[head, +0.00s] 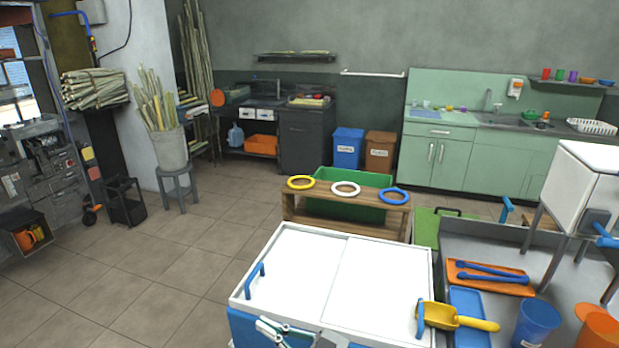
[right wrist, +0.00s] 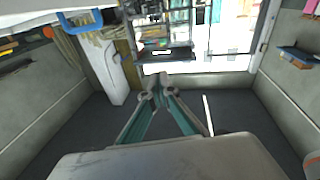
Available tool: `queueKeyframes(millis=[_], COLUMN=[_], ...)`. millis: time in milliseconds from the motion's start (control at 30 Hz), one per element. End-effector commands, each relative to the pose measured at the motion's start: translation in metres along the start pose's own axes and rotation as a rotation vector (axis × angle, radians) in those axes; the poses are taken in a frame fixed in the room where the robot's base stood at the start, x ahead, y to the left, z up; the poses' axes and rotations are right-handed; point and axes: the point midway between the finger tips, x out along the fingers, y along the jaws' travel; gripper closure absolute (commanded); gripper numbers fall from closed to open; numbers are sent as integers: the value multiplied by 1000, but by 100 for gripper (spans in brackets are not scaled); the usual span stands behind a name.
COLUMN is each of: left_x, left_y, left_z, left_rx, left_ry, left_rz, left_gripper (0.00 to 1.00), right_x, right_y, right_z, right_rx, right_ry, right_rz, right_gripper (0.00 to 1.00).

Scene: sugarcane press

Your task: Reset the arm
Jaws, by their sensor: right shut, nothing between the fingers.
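My right gripper (head: 268,327) shows at the bottom of the head view, over the front edge of a white-topped chest (head: 290,270). Its fingers point left, and the rest of that arm is cut off by the frame. In the right wrist view its two teal fingers (right wrist: 158,92) meet at the tips with nothing between them. My left gripper is in neither view.
The chest has blue handles (head: 255,284) on its lid. A metal counter (head: 470,243) at right carries a yellow scoop (head: 450,318), an orange tray (head: 460,278) and a blue cup (head: 536,322). Tiled floor (head: 150,285) is clear at left.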

Motion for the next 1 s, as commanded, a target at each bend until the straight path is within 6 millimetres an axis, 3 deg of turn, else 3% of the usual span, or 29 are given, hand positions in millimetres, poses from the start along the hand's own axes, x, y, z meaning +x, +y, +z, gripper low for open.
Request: queueKeyframes(millis=[167, 367, 500, 700, 833, 1000], left_x=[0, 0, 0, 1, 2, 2], left_y=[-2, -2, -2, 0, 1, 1], left_z=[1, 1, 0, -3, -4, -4], left_rx=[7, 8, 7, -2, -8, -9], left_ry=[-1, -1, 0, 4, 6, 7], left_rz=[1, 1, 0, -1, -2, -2], left_gripper=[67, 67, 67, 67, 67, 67], right_x=[-62, -164, -248, -346, -379, -391], right_y=[25, 37, 22, -13, -30, -36], right_z=[32, 91, 135, 174, 184, 188], right_rx=[41, 78, 107, 140, 150, 153], right_ry=[-45, -240, -438, -681, -768, -802], right_rz=[303, 585, 716, 787, 794, 793], right_gripper=[100, 100, 100, 100, 100, 100])
